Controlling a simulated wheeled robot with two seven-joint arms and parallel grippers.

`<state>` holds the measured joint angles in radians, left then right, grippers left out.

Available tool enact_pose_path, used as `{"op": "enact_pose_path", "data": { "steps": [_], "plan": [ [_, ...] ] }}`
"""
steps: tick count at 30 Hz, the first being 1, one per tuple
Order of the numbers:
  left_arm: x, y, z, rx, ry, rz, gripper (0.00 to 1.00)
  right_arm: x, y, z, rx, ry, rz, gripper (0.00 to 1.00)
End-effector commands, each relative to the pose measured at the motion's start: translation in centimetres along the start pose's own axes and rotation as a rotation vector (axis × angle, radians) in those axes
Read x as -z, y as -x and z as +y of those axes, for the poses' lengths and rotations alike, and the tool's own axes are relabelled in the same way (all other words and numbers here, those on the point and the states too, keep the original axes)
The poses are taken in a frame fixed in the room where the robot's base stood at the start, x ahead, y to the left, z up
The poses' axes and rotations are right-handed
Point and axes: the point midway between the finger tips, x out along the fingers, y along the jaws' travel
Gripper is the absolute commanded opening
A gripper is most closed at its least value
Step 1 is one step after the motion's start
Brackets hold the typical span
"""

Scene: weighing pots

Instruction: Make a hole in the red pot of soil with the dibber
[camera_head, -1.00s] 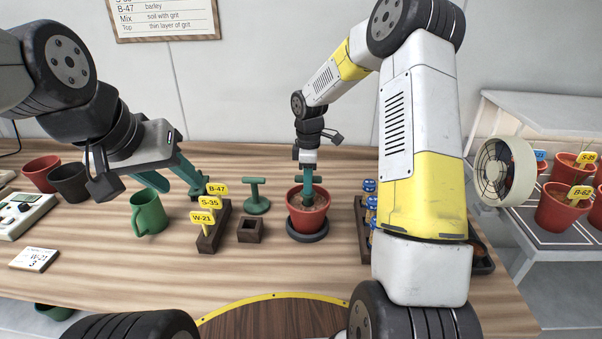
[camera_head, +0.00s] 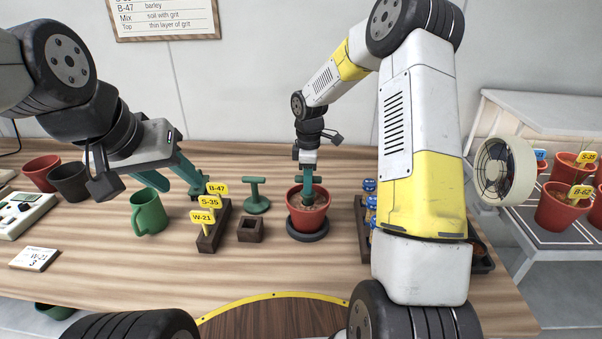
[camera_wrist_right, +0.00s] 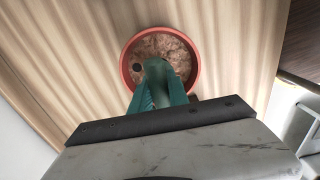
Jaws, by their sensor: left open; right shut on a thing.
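The red pot of soil (camera_head: 307,222) stands on a dark saucer (camera_head: 308,235) right of the table's middle. The right wrist view shows the pot's rim (camera_wrist_right: 127,78), the brown soil (camera_wrist_right: 165,46) and a dark round spot (camera_wrist_right: 137,68) in the soil, left of the fingers (camera_wrist_right: 160,88). My left gripper (camera_head: 184,188) is open and empty, above the table behind the green mug.
A green T-handled tool (camera_head: 256,197) and an empty dark block (camera_head: 250,230) stand left of the pot. A label rack (camera_head: 214,232) and the green mug (camera_head: 149,214) are farther left. A rack with blue-topped items (camera_head: 369,205) is to the right, partly behind my right arm.

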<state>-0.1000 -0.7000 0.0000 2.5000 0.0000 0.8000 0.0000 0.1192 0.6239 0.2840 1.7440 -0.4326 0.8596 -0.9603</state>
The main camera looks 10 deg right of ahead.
Motion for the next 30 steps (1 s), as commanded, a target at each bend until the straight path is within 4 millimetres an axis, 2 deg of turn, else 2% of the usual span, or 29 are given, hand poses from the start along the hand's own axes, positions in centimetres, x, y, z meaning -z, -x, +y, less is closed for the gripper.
{"op": "enact_pose_path", "data": {
  "steps": [7, 24, 30],
  "plan": [
    [0.0, 0.0, 0.0, 0.000, 0.000, 0.000, 0.43, 0.0, 0.3, 0.1, -0.002, -0.001, 0.000, 0.00],
    [0.0, 0.0, 0.0, 0.000, 0.000, 0.000, 0.43, 0.0, 4.8, 0.1, -0.002, -0.001, 0.001, 0.00],
    [0.0, 0.0, 0.0, 0.000, 0.000, 0.000, 0.43, 0.0, 5.5, 0.0, -0.001, 0.000, 0.000, 0.00]
  ]
}}
